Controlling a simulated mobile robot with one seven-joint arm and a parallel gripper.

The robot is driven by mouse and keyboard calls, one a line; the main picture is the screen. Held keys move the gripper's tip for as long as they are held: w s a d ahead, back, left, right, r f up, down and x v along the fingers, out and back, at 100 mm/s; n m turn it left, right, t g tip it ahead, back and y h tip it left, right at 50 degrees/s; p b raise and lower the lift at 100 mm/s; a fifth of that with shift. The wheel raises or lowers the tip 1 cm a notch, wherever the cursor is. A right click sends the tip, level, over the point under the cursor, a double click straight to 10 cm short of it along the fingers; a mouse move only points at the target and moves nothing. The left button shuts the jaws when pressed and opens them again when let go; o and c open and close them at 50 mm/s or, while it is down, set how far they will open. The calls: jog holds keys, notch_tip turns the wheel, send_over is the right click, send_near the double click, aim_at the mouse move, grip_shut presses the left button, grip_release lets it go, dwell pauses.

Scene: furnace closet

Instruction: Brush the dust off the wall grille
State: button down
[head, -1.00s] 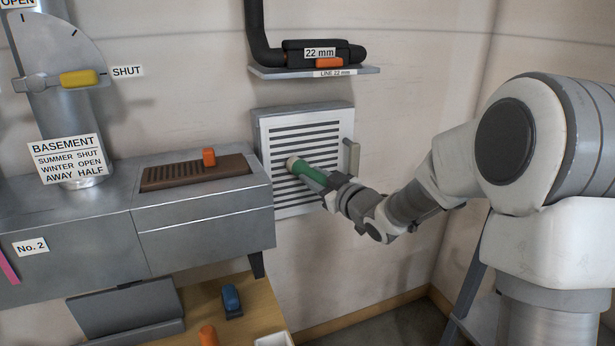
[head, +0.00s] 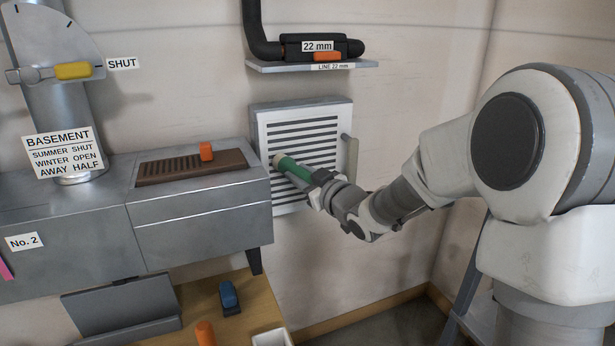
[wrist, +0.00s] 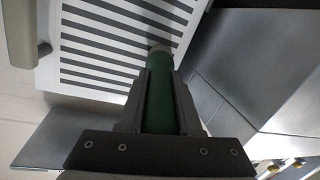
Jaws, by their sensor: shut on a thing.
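The wall grille (head: 315,134) is a white panel with dark horizontal slots in a grey frame, low on the wall right of the metal cabinet. A pale handle (head: 350,158) stands at its right side. My gripper (head: 315,182) is shut on a green brush (head: 297,168) with a pale tip. The brush tip is at the left part of the grille, about mid-height. In the wrist view the green brush (wrist: 159,100) lies between my fingers, its tip over the slats of the grille (wrist: 110,40). I cannot tell whether the tip touches them. No dust is clearly visible.
The metal cabinet (head: 200,225) stands close at left, with a brown slotted plate (head: 190,168) and orange knob (head: 206,151) on top. A shelf (head: 310,66) with black pipe is above the grille. A wooden bench (head: 262,300) is below. The wall to the right is clear.

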jog(key=shift+s+a, duration=0.25)
jog(key=shift+a, duration=0.35)
jog(key=shift+w+d+p, duration=0.2)
jog(key=shift+w+d, duration=0.1)
jog(key=shift+d, duration=0.4)
jog(key=shift+w+d+p, duration=0.2)
jog(key=shift+w+d, duration=0.1)
jog(key=shift+d, duration=0.4)
jog(key=shift+w+d+p, duration=0.2)
jog(key=shift+w+d, duration=0.1)
jog(key=shift+d, duration=0.4)
jog(key=shift+s+a+b, duration=0.3)
jog(key=shift+a+b, duration=0.05)
jog(key=shift+a, duration=0.35)
jog(key=shift+s+a+b, duration=0.3)
jog(key=shift+a+b, duration=0.1)
jog(key=shift+a, duration=0.3)
jog(key=shift+s+a+b, duration=0.3)
jog(key=shift+a+b, duration=0.05)
jog(key=shift+a, duration=0.35)
jog(key=shift+s, duration=0.1)
jog(key=s+a+f+v, duration=0.1)
jog(key=a+v, duration=0.1)
jog(key=v, duration=1.3)
jog(key=shift+s+f+p, duration=0.2)
jog(key=shift+s+p, duration=0.15)
jog(key=shift+s, duration=0.15)
jog(key=shift+d, duration=0.1)
